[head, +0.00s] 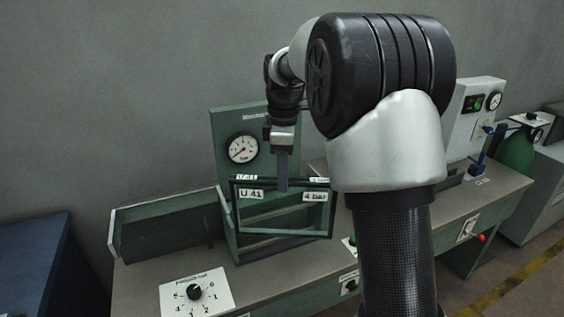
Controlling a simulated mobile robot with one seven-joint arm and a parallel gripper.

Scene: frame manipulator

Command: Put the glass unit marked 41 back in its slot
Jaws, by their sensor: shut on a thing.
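The glass unit (251,195) is a clear pane in a dark frame, with white labels reading "U 41" and "4 bar". My gripper (283,184) points down and is shut on its top edge near the middle. The unit hangs upright, in front of the green panel with a gauge. A green rack (165,228) with low walls stands on the bench to its left and extends behind it. Whether the unit touches the rack, and which opening is its slot, I cannot tell.
A round gauge (243,149) sits on the green panel (226,124). A dial plate (196,293) lies at the bench's front left. A grey box (467,122) with a gauge and a green cylinder (515,152) stand at right. My arm hides the bench's middle.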

